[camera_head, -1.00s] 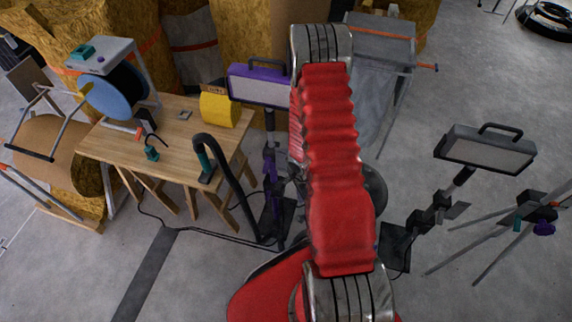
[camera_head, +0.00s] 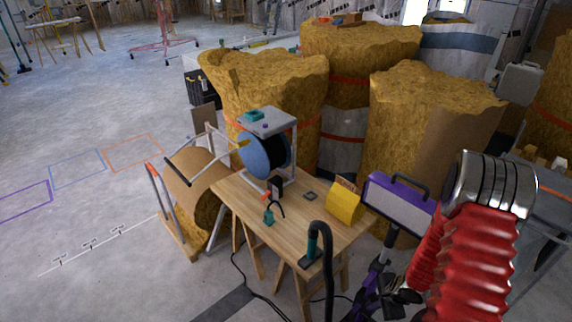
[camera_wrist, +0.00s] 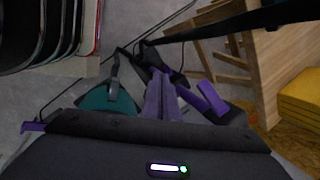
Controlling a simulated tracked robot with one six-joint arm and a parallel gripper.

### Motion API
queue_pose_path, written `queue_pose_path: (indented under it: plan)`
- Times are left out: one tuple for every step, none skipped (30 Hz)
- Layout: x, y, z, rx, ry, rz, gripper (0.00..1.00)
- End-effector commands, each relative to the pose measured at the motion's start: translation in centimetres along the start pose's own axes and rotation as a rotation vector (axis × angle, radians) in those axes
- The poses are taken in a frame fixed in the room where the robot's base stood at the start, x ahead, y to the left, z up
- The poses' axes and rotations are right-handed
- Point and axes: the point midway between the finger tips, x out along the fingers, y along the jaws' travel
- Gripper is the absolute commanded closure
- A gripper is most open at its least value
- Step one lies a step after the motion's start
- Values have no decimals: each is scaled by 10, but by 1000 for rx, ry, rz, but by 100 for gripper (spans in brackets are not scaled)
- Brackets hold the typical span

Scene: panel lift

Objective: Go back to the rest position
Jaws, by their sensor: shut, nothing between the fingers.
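My gripper (camera_wrist: 162,95) shows in the wrist view as two narrow purple fingers, close together with nothing held between them. A dark housing with a small lit green-and-white indicator lies below them. In the head view my red, ribbed arm sits at the lower right, and its end is hidden or hard to make out. The purple work light (camera_head: 398,203) stands left of the arm in that view. Its purple stand shows below it, partly behind dark parts.
A wooden table (camera_head: 283,228) holds a blue-disc reel (camera_head: 265,153), a yellow box (camera_head: 344,205) and a black hose (camera_head: 326,265). Large yellow insulation rolls (camera_head: 268,95) stand behind it. Open floor with taped outlines lies left. In the wrist view a wooden frame (camera_wrist: 268,60) is at right.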

Motion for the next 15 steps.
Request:
queue_pose_path:
  plan:
    - [-12,-11,10,-40,-22,-20,100]
    - [-18,-15,16,-63,-37,-28,100]
    - [-27,-21,24,-95,-57,-40,100]
    - [-34,-26,30,-120,-70,-48,100]
    - [-41,-30,36,-143,-84,-54,100]
    - [-50,-34,45,-176,-102,-60,100]
    - [-57,-37,51,-201,-114,-65,100]
    - [-64,-40,57,-224,-126,-69,100]
    - [-73,-43,65,-257,-141,-72,100]
    - [-80,-45,70,-280,-151,-75,100]
    - [-86,-46,76,-304,-161,-76,100]
    - [-95,-47,83,-335,-174,-76,100]
    - [-102,-48,89,-359,-182,-77,100]
    - [-109,-49,94,-382,-190,-76,100]
    - [-118,-50,101,-414,-201,-75,100]
